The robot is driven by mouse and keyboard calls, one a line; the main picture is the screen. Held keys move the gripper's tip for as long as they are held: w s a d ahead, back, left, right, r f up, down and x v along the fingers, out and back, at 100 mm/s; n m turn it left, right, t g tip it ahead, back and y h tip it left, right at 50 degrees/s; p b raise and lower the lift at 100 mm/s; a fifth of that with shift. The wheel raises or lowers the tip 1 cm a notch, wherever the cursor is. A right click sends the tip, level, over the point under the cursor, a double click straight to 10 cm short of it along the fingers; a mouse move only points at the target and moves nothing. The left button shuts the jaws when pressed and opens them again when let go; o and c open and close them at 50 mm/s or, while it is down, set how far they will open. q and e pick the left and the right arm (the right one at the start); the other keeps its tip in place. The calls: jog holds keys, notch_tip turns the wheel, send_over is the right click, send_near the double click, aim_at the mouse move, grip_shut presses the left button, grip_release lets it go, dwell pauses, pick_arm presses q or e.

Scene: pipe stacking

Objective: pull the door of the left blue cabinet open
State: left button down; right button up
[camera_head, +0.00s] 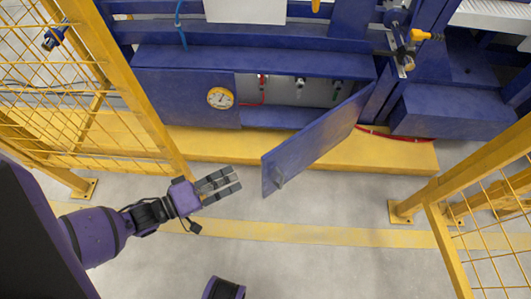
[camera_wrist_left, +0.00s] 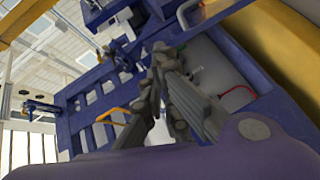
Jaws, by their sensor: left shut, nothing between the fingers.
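The blue cabinet (camera_head: 185,98) is built into the low blue structure at the back.
The open cabinet shows a red hose (camera_head: 252,101) and several small valves. A round yellow gauge (camera_head: 220,98) sits left of the opening. A yellow step (camera_head: 400,173) runs below. Yellow mesh fences stand at left (camera_head: 128,95) and right (camera_head: 478,185). The grey floor between is clear.

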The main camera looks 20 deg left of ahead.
pick_arm(q)
jog(key=w+a+f+n+h+b, duration=0.2)
jog(key=w+a+f+h+b, duration=0.1)
jog(key=w+b, duration=0.4)
jog(key=b+x, duration=0.1)
jog(key=x, duration=1)
jog(key=shift+a+b, duration=0.2)
jog(key=shift+b, duration=0.1)
pick_arm(e)
notch_tip(320, 180, down, 10)
jog(key=w, duration=0.1)
jog(key=shift+d, duration=0.3)
pick_arm(q)
jog(key=shift+w, duration=0.1)
